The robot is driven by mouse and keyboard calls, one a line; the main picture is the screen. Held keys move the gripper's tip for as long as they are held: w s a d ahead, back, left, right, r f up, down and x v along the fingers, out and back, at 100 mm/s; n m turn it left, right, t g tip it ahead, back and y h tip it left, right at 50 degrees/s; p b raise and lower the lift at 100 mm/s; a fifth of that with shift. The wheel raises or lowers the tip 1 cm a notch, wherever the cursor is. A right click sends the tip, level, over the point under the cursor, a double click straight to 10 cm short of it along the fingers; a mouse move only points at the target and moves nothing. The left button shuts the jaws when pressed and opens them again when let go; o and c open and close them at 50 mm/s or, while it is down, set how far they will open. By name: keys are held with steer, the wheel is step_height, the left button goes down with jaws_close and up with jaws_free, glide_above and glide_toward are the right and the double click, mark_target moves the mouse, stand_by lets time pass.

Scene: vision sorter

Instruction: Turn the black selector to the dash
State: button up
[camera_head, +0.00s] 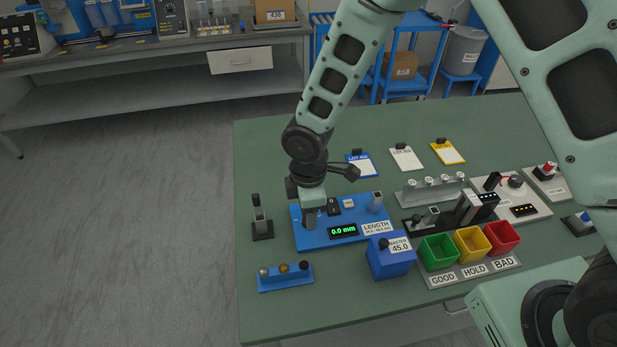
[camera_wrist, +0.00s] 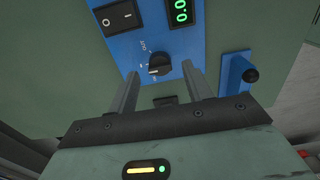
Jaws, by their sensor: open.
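The black selector (camera_wrist: 160,63) is a round knob on the blue gauge panel (camera_wrist: 202,42), seen in the wrist view. A light pointer line shows on its left side, and small white marks curve around its left, too small to read surely. My gripper (camera_wrist: 159,72) is open and empty, one finger on each side of the knob in the picture; I cannot tell whether they touch it. In the head view my gripper (camera_head: 311,222) points down over the left part of the blue panel (camera_head: 360,238) and hides the selector.
The panel has a black rocker switch (camera_wrist: 117,17) and a green display (camera_head: 343,230) reading 0.0 mm. A blue holder with small balls (camera_head: 286,278) lies in front. A blue box marked master 45.0 (camera_head: 390,263) and green, yellow and red bins (camera_head: 438,252) stand at right.

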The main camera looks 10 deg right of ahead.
step_height(320, 180, up, 16)
stand_by(0.3)
steer(key=shift+f, duration=0.1)
steer(key=s+d+r+m, duration=0.2)
steer(key=s+m, duration=0.3)
steer(key=s, duration=0.5)
steer(key=s+d+r+m, duration=0.3)
steer(key=s+m, duration=0.2)
steer(key=s, duration=0.4)
steer(key=shift+s+d+y, duration=0.3)
steer(key=shift+s, duration=0.1)
